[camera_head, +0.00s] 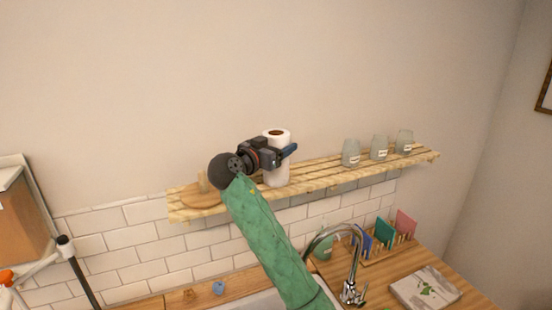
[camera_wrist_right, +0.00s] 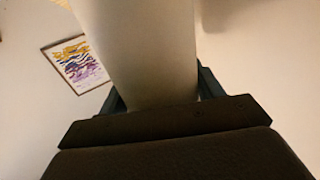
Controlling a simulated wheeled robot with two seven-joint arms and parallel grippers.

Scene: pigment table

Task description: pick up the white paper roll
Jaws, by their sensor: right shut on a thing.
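The white paper roll (camera_head: 277,176) stands upright at the wooden wall shelf (camera_head: 322,179), its brown core showing on top. My right gripper (camera_head: 285,153) reaches it from the left and is shut around its upper half. In the right wrist view the roll (camera_wrist_right: 146,50) fills the middle, between the two fingers of my right gripper (camera_wrist_right: 160,92). I cannot tell whether the roll's bottom touches the shelf. My left gripper is not in view.
Several labelled glass jars (camera_head: 379,148) stand on the shelf to the right. A round wooden board (camera_head: 203,200) lies at its left end.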

